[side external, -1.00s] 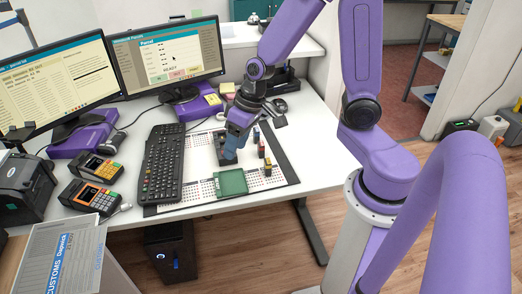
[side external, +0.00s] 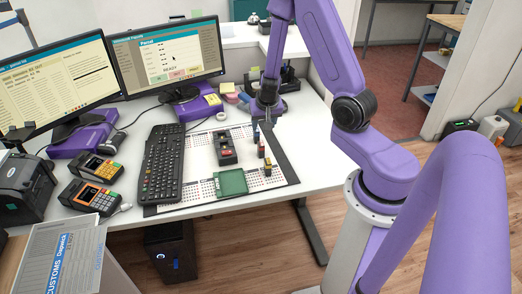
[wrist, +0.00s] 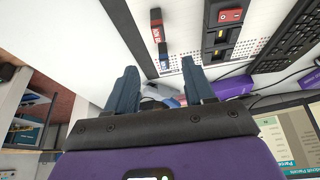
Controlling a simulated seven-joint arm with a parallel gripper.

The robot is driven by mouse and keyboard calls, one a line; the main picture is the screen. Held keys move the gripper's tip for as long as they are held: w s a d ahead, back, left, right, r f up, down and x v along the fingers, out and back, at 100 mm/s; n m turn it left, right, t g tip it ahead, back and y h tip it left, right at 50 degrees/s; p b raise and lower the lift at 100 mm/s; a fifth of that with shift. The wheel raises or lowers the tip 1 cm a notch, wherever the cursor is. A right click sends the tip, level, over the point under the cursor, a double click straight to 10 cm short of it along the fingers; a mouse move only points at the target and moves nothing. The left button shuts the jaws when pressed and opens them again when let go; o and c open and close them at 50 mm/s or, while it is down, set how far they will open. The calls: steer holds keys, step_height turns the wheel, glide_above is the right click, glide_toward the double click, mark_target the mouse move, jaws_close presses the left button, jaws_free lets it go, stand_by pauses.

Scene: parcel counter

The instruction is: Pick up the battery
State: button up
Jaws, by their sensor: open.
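Several small upright blocks that look like batteries stand in a row on the right of the mat: a blue one (side external: 256,133), a red one (side external: 261,149) and a yellow-and-black one (side external: 267,167). The red one (wrist: 156,22) and the blue one (wrist: 163,57) also show in the wrist view, just beyond my fingers. I cannot tell which is the task's battery. A dark holder with a red part (side external: 225,147) sits to their left. My gripper (side external: 265,118) is open and empty, behind the blue block; its spread fingers (wrist: 160,82) show in the wrist view.
Monitors, card terminals and a dark organiser surround the mat. The white table is clear to the right of the mat.

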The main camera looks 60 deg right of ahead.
mark_target(261, 144)
steer(key=x, duration=1)
steer(key=shift+a+f, duration=0.1)
steer(key=shift+f, duration=0.25)
steer(key=shift+s+x, duration=0.15)
steer(key=shift+x, duration=1.2)
steer(key=shift+s+x, duration=0.15)
steer(key=shift+x, duration=1.25)
steer(key=shift+a+f, duration=0.15)
steer(key=shift+a, duration=0.05)
jaws_close()
